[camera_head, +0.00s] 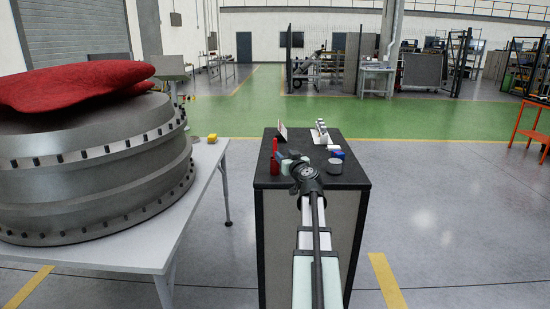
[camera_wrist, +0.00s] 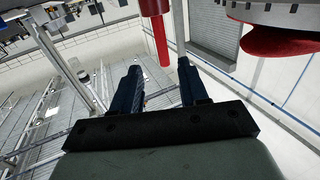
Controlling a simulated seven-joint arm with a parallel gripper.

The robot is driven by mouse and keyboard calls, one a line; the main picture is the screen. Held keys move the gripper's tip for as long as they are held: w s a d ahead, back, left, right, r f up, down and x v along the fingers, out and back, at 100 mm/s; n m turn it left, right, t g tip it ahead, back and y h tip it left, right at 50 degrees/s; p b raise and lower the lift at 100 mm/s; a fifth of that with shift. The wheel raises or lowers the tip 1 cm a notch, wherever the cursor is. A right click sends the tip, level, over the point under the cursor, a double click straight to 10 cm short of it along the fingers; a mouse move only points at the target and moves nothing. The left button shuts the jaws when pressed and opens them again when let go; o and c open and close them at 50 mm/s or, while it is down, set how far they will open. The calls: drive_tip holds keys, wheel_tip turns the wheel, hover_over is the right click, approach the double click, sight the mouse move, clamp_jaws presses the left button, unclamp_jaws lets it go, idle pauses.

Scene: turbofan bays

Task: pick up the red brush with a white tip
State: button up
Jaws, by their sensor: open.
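A red object (camera_head: 275,164), with a wider lower part and a narrow upper part, stands upright at the left edge of a dark-topped cabinet. It matches the brush by its red colour, but I cannot make out a white tip. The wrist view is roughly upside down, and the red object (camera_wrist: 155,8) hangs from the top edge there. Its narrow end reaches between my open fingertips in the picture; no contact shows, and depth is unclear. My gripper (camera_wrist: 160,70) has two dark blue fingers. In the head view my gripper (camera_head: 283,157) is just right of the red object.
The cabinet top (camera_head: 335,178) also holds a dark grey cup (camera_head: 336,165), a blue item (camera_head: 337,154), and a white item (camera_head: 320,133) towards the back. At left, a white table (camera_head: 205,180) bears a large grey engine casing (camera_head: 90,165) with a red cover (camera_head: 75,85) and a yellow item (camera_head: 212,138).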

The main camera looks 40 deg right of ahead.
sight(276, 148)
drive_tip(key=x, duration=1)
drive_tip(key=shift+a, duration=0.1)
drive_tip(key=shift+c, duration=0.3)
clamp_jaws()
